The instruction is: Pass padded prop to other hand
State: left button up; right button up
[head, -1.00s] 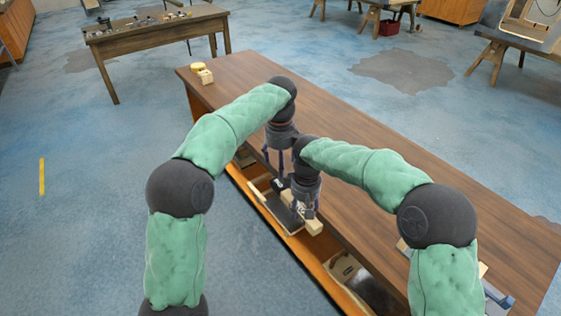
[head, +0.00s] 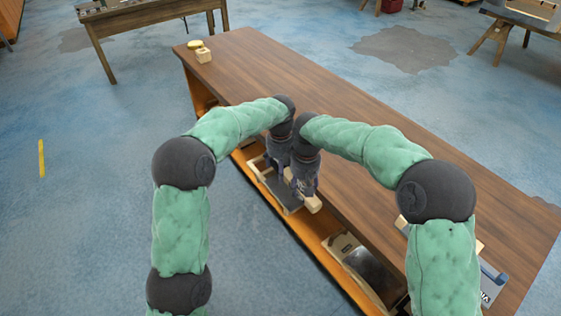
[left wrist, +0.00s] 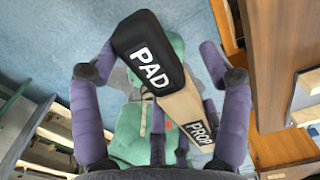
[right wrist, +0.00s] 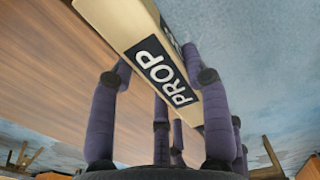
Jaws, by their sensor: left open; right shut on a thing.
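The padded prop (head: 313,204) is a pale wooden bar with a black padded end. It shows in the left wrist view (left wrist: 182,105), marked PAD and PROP, and in the right wrist view (right wrist: 135,28). My right gripper (right wrist: 155,58) is shut on its wooden part, by the PROP label, above the bench's front edge.
The long wooden bench (head: 300,95) has a mostly clear top. Its open lower shelf holds a tray (head: 291,204) and a dark metal-and-wood item (head: 362,262). A small wooden block (head: 203,55) and a yellow round thing (head: 195,44) stand at the far end.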

pick_arm(q)
jog(key=shift+d, duration=0.1)
jog(key=c, duration=1.4)
jog(key=shift+c, duration=0.2)
pick_arm(e)
jog(key=o, duration=1.4)
